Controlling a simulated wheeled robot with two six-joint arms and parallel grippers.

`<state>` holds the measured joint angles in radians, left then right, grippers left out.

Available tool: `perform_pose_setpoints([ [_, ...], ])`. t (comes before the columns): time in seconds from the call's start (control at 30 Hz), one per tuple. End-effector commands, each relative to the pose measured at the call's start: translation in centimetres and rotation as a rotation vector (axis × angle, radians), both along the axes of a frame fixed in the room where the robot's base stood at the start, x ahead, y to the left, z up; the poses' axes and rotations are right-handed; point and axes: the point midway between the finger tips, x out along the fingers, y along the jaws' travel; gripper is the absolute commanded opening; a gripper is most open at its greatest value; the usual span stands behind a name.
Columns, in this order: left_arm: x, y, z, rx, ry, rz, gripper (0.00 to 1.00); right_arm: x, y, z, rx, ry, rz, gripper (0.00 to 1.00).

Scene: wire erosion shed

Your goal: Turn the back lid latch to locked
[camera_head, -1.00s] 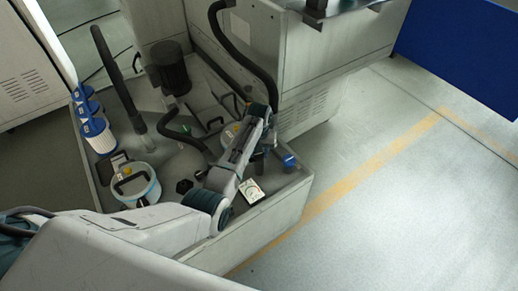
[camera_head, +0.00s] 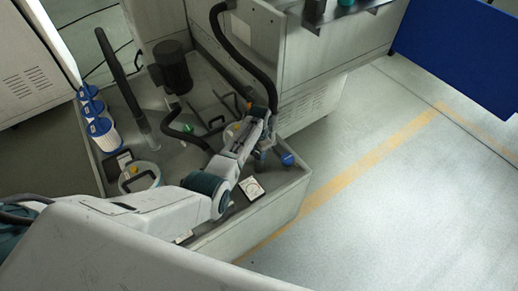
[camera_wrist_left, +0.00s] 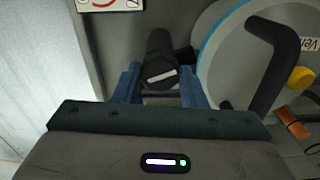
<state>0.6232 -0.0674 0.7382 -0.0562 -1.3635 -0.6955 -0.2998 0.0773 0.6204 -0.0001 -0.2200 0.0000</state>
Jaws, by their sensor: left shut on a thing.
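The back lid (camera_wrist_left: 225,60) is a round grey lid with a light blue rim, a black bar handle (camera_wrist_left: 275,65) and a yellow knob (camera_wrist_left: 300,78), at the right of the left wrist view. In the head view my arm mostly covers it. The black latch (camera_wrist_left: 158,52) stands beside the lid and has a white mark on its end. My left gripper (camera_wrist_left: 160,80) has its blue fingers on either side of the latch and is shut on it. In the head view the fingers are small and partly hidden. My right gripper is not in view.
A front lid (camera_head: 140,172) with a black handle sits left of my arm. A white gauge card (camera_head: 251,188) and a blue-capped part (camera_head: 287,159) lie near the tank edge (camera_head: 290,190). Black hoses and a motor (camera_head: 172,70) stand behind. The floor at right is clear.

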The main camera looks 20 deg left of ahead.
Motion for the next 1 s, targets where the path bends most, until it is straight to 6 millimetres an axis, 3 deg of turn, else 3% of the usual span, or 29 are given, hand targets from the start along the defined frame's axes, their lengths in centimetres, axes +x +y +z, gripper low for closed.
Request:
perform_pose_setpoints([
  [0.5, 0.2, 0.0, 0.2, -0.001, -0.003, -0.338, 0.15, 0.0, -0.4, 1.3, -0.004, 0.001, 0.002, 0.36],
  [1.0, 0.2, 0.0, 0.2, 0.0, -0.004, -0.404, 0.15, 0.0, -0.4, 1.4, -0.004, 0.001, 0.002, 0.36],
])
